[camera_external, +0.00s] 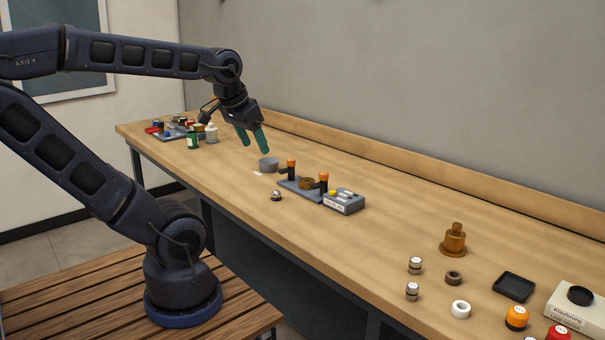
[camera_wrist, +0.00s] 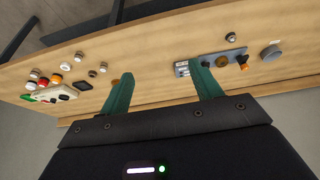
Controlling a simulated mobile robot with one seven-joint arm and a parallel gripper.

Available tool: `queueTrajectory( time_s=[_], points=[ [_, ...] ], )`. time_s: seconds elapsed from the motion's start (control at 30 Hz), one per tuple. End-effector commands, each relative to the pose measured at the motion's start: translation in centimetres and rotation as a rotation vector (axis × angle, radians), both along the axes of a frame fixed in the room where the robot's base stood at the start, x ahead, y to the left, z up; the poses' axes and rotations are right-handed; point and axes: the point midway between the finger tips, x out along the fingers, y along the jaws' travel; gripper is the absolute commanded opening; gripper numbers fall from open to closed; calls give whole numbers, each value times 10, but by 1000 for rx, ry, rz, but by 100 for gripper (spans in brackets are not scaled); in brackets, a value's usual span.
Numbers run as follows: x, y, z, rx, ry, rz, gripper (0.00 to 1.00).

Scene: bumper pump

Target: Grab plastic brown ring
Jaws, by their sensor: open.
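Two brown rings show in the external view. One small dark brown ring (camera_external: 453,277) lies on the bench at the right, near a white ring (camera_external: 461,309). A larger brown ring (camera_external: 307,183) sits on the grey fixture (camera_external: 299,188) between two orange-topped black posts. I cannot tell which is plastic. My gripper (camera_external: 256,145), with green fingers, is open and empty above the bench, left of the fixture and well above it. In the wrist view my gripper (camera_wrist: 160,70) has bare bench between its fingers; a small brown ring (camera_wrist: 92,73) shows at the left.
A grey cylinder (camera_external: 269,165) stands just left of the fixture. An amber stepped piece (camera_external: 453,240), a black tray (camera_external: 513,287) and a white box (camera_external: 580,305) stand at the right. Bottles (camera_external: 193,138) and a tray stand at the far left.

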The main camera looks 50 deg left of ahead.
Motion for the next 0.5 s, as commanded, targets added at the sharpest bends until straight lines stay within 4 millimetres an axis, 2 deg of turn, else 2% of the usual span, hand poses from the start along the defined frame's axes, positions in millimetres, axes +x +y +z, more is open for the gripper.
queueTrajectory(
  time_s=[0.3,0.5],
  points=[
    [2,-1,0,-5,6,3,63],
    [25,-15,0,-56,65,34,63]
  ],
)
